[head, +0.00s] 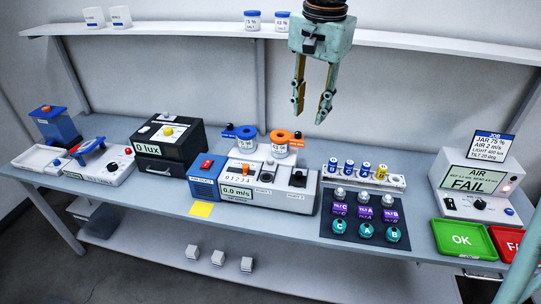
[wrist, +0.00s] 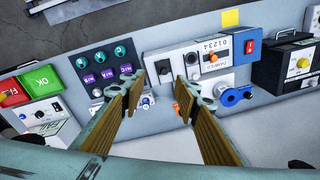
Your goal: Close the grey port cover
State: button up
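My gripper (head: 311,113) is open and empty, pointing down, high above the back of the bench. Its two fingers are spread in the wrist view (wrist: 160,92), with nothing between the tips. My gripper touches none of these.
A black lux box (head: 165,137) is left. A shelf (head: 400,41) runs along the wall.

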jog(key=w+a+f+m+g+p, duration=0.1)
jog(key=w+a+f, duration=0.25)
jog(key=w, duration=0.25)
jog(key=w+a+f+m+p, duration=0.1)
jog(key=w+a+f, duration=0.1)
jog(key=w+f, duration=0.25)
jog(key=m+p, duration=0.2)
jog(key=m, duration=0.1)
send_over(270, 159)
notch_tip(270, 159, down, 9)
jog(key=shift+d+g, duration=0.1)
jog(key=shift+g, duration=0.2)
jog(key=shift+f, duration=0.1)
jog(key=shift+f+p, duration=0.7)
jog(key=shift+f, duration=6.1)
jog(key=shift+c, duration=0.7)
grip_shut()
